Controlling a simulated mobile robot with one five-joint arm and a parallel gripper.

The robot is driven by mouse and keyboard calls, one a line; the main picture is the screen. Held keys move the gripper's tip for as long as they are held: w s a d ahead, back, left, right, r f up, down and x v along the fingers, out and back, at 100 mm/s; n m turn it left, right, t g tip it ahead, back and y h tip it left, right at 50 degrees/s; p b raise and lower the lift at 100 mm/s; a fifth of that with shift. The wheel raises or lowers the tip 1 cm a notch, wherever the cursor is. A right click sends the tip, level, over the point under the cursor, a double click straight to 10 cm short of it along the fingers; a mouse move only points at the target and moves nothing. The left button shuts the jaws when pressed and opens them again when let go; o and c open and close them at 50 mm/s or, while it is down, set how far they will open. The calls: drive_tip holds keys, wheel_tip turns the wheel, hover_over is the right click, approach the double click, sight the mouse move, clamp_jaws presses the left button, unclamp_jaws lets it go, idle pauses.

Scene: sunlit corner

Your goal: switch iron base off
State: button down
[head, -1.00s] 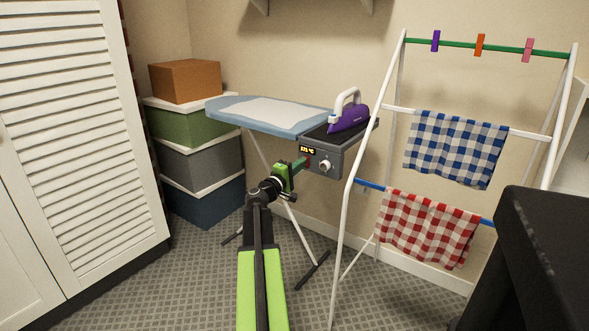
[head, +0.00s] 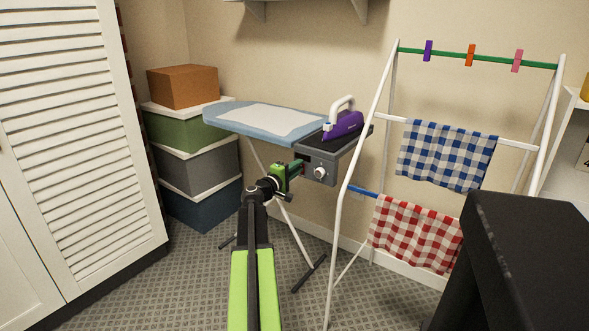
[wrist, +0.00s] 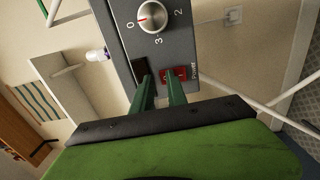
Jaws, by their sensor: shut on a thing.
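The iron base (head: 322,167) is a dark grey box at the right end of the ironing board. The purple iron (head: 343,125) with a white handle stands on top of it. In the wrist view its front panel (wrist: 125,40) has a round silver knob (wrist: 153,16) with its red mark toward 0. The display window (wrist: 140,70) is dark. My gripper (wrist: 161,77) is at the panel, its green fingertips at the red power switch (wrist: 168,73) marked "Power", shut on it. The fingers cover part of the switch. The head view also shows my gripper (head: 299,164) touching the panel front.
A white drying rack (head: 357,150) with checked cloths stands close on the right. The ironing board (head: 225,120) is behind, with stacked boxes (head: 190,130) at left. A black block-like object (head: 530,260) is at front right. Patterned floor (head: 190,280) is open at front left.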

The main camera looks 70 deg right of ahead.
drive_tip(key=shift+d+r, duration=0.15)
drive_tip(key=shift+d, duration=0.3)
drive_tip(key=p+v, duration=0.1)
drive_tip(key=v, duration=1.4)
drive_tip(key=shift+r, duration=0.55)
